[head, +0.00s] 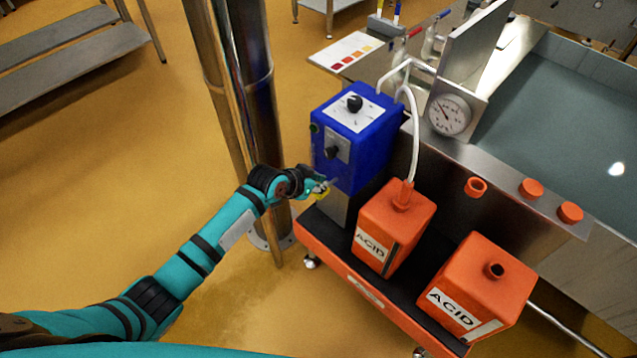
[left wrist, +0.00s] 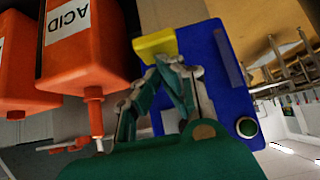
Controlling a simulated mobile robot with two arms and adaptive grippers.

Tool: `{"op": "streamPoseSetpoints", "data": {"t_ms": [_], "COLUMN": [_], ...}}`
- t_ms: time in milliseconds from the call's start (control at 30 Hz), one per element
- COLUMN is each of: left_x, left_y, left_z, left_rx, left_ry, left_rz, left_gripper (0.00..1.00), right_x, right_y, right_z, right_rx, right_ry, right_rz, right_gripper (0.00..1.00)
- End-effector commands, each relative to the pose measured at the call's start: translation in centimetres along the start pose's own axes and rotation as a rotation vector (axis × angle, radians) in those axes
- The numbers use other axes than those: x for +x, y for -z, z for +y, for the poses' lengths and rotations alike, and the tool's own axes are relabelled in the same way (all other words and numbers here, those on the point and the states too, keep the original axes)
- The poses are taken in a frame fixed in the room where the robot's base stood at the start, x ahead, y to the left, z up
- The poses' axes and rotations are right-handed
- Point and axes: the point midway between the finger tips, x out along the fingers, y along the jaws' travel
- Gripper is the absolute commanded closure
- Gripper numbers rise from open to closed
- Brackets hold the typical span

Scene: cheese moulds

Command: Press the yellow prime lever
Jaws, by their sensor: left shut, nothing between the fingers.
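The yellow prime lever (head: 321,196) shows as a small patch low on the front of the blue pump box (head: 358,135), partly hidden by my left gripper (head: 324,186). In the left wrist view the yellow lever (left wrist: 155,44) is a block beside the blue box (left wrist: 222,75). My left gripper (left wrist: 172,64) is shut and empty, its fingertips right at the lever's edge. I cannot tell whether they touch it. My right gripper is in neither view.
Two orange acid cans, one with a white hose (head: 415,125) (head: 398,228) and one open (head: 482,285), stand on an orange cart (head: 362,290). A steel column (head: 262,110) stands behind my left arm. A steel tank with a gauge (head: 450,114) is at the right.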

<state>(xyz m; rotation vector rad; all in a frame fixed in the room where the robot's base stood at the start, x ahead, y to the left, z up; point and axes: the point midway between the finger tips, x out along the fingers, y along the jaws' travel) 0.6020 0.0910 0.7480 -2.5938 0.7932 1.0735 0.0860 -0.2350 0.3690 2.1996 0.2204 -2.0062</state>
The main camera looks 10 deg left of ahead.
Motion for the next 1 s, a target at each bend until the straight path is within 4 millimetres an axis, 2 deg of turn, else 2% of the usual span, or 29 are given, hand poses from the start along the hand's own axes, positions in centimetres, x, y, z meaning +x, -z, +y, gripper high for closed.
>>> {"op": "streamPoseSetpoints", "data": {"t_ms": [467, 800, 1000], "left_x": [0.3, 1.0, 1.5], "left_y": [-1.1, -2.9, -3.9], "left_z": [0.0, 0.0, 0.0], "left_rx": [0.001, 0.001, 0.000], "left_ry": [0.000, -0.001, -0.001], "left_rz": [0.083, 0.232, 0.228], "left_gripper": [1.00, 1.00, 1.00], "right_x": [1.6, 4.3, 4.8], "right_y": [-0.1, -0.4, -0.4], "right_z": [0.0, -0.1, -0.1], "right_rx": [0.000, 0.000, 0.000], "right_ry": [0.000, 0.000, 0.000], "right_rz": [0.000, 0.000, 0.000], "right_gripper": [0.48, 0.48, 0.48]}}
